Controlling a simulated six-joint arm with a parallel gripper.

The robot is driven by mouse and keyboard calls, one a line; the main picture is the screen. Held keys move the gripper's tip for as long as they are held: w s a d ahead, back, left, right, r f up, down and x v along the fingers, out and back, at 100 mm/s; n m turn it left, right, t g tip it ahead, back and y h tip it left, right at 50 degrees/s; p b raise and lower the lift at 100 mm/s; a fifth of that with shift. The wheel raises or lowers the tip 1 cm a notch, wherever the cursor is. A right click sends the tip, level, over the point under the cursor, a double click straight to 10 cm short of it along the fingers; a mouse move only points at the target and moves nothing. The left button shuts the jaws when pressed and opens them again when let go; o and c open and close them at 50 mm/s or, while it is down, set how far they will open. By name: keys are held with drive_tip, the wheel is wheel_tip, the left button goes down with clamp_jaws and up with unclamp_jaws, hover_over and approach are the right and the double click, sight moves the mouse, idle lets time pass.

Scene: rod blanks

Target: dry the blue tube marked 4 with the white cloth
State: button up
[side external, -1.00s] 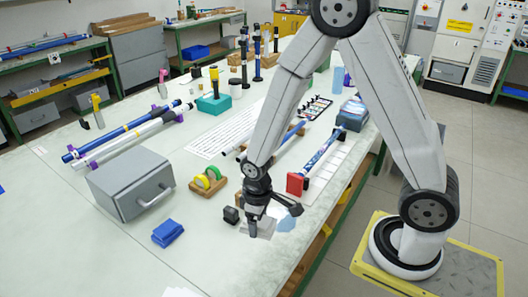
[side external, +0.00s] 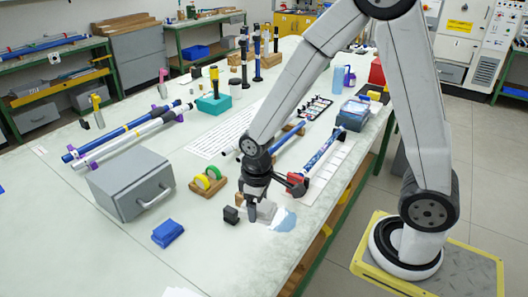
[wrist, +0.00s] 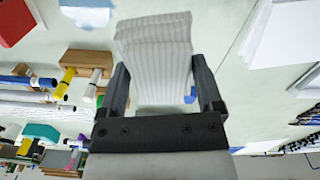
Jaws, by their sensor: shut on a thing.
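My gripper (side external: 256,203) is shut on the white cloth (side external: 266,211). In the wrist view, the ribbed white cloth (wrist: 155,55) sits between the two fingers of my gripper (wrist: 158,80). In the side view it hangs low near a flat light-blue patch (side external: 285,222) on the table. A blue tube (side external: 288,147) lies on a wooden rest behind my gripper. Another long blue tube (side external: 125,132) lies at the left beside a white one. The number 4 is too small to read on any tube.
A grey drawer box (side external: 130,187), a wooden block with green and yellow rings (side external: 208,180), a small black block (side external: 231,215) and a folded blue cloth (side external: 167,233) stand left of my gripper. The near table (side external: 215,260) is clear.

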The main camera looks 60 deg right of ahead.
drive_tip(key=shift+r, duration=2)
drive_tip(key=shift+w+d, duration=0.2)
drive_tip(key=shift+w, duration=0.1)
drive_tip(key=w+d+r+m, duration=0.1)
drive_tip(key=w+d+m, duration=0.1)
drive_tip(key=w+d, duration=0.5)
drive_tip(key=w+d+m, duration=0.1)
drive_tip(key=w+d, duration=0.2)
drive_tip(key=d, duration=0.8)
drive_tip(key=w+d+r+m, duration=0.1)
drive_tip(key=w+d+m, duration=0.1)
drive_tip(key=w+d, duration=0.5)
drive_tip(key=s+d+f+m, duration=0.1)
drive_tip(key=s+d, duration=0.4)
drive_tip(key=d, duration=0.6)
drive_tip(key=s+d+m, duration=0.2)
drive_tip(key=s+d, duration=0.3)
drive_tip(key=d, duration=0.5)
drive_tip(key=s+d+f+m, duration=0.1)
drive_tip(key=s+d, duration=0.4)
drive_tip(key=d, duration=0.6)
drive_tip(key=shift+w+a+f, duration=0.1)
drive_tip(key=shift+f, duration=1.2)
drive_tip(key=shift+w+a+f, duration=0.1)
drive_tip(key=shift+f, duration=1.15)
